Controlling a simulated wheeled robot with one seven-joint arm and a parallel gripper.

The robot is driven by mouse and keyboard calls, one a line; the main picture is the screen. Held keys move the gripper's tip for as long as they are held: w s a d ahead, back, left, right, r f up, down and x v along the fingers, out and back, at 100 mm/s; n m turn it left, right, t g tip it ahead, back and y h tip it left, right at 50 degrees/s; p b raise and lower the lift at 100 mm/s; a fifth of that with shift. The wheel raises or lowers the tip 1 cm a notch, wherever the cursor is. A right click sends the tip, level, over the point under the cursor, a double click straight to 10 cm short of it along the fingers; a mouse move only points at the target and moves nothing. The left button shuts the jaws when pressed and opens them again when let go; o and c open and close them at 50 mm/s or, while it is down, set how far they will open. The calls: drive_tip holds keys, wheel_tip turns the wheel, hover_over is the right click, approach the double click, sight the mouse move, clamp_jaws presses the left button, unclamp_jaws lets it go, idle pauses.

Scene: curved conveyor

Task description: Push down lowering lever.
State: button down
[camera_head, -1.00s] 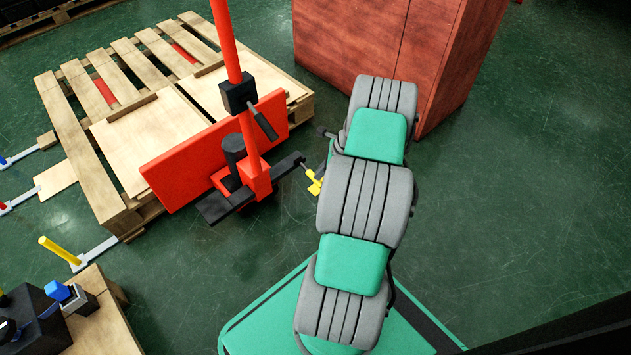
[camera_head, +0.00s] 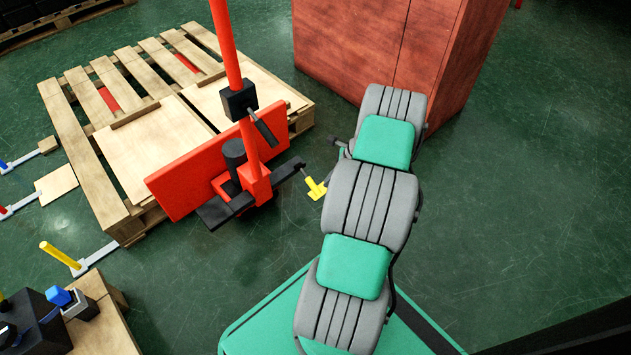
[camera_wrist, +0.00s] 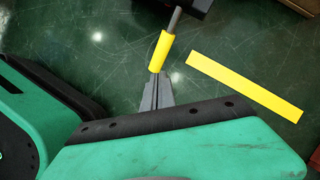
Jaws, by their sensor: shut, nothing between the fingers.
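A red pallet jack with an upright handle (camera_head: 229,55) stands at the pallet. A lever with a yellow end (camera_head: 316,188) sticks out from a dark rod at its base, right side. In the wrist view the yellow sleeve (camera_wrist: 163,50) sits on a grey rod, which runs up to a dark block. My gripper (camera_wrist: 157,78) is shut and empty, with its tips at the lower end of the yellow sleeve. I cannot tell whether they touch it. In the head view my gripper is hidden behind my arm.
A wooden pallet (camera_head: 100,180) lies left of the jack. A reddish-brown cabinet (camera_head: 375,50) stands behind my arm. A wooden block with dark control boxes (camera_head: 105,325) is at the lower left. A yellow strip (camera_wrist: 245,87) shows in the wrist view. Green floor is free at right.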

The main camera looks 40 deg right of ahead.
drive_tip(key=p+v, duration=0.3)
drive_tip(key=v, duration=0.4)
drive_tip(key=shift+r+p, duration=0.3)
drive_tip(key=shift+p, duration=0.05)
drive_tip(key=shift+s+d, duration=0.1)
drive_tip(key=shift+s, duration=0.05)
